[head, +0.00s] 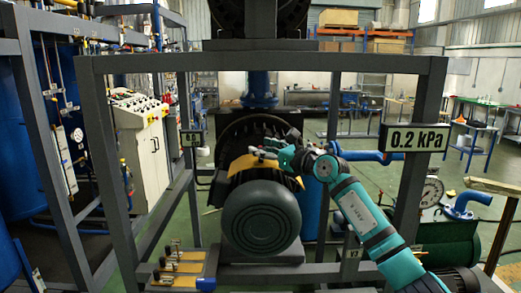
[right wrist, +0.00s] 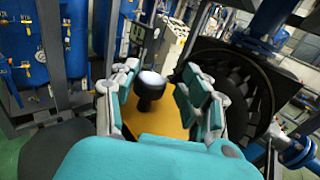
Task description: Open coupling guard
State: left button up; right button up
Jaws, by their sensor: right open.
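The coupling guard (head: 247,163) is a yellow cover on top of the dark motor in the head view. The guard also shows as a yellow surface in the right wrist view (right wrist: 165,124). A black knob (right wrist: 151,95) with a pale, shiny top stands up from it. My right gripper (head: 275,150) reaches in from the right over the guard. In the right wrist view my right gripper (right wrist: 158,78) is open, with one finger on each side of the knob and gaps between. The knob is hidden in the head view. My left gripper is not in view.
The grey motor (head: 261,216) sits below the guard. A dark frame (head: 265,63) surrounds the opening, with a "0.2 kPa" sign (head: 417,138) on its right post. A black finned wheel housing (right wrist: 235,85) is close on the right.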

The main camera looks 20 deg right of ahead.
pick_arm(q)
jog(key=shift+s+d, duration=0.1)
pick_arm(e)
jog(key=shift+a, duration=0.2)
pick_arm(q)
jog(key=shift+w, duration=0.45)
pick_arm(e)
jog(key=v, duration=1.2)
jog(key=shift+w+d, duration=0.1)
jog(key=shift+d, duration=0.05)
